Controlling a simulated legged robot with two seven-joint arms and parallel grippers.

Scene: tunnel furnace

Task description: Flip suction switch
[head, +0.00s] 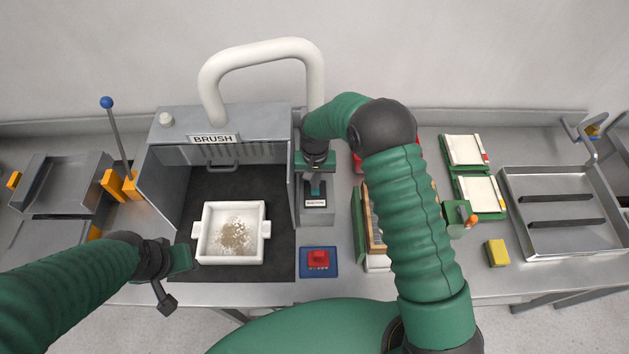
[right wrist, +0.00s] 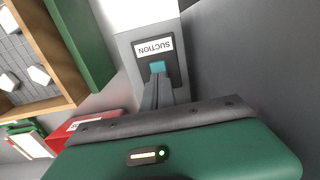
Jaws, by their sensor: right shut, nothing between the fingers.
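The suction switch is a small teal rocker (right wrist: 158,67) on a dark plate under a "SUCTION" label, on a grey box. In the head view its box (head: 315,218) stands just right of the brush hood, with the rocker (head: 316,187) partly hidden by my arm. My right gripper (right wrist: 158,82) is shut and empty, its fingertips right at the rocker's near edge. Whether they touch it is hard to tell. It also shows in the head view (head: 316,172), over the box. My left gripper (head: 172,285) hangs near the table's front left; its finger gap is not clear.
The grey brush hood (head: 225,122) holds a white tray (head: 232,262) with brownish grains. A white hose (head: 262,53) arches behind. A red button on a blue base (head: 318,261) lies in front of the switch box. A wooden rack (head: 374,228) stands to the right.

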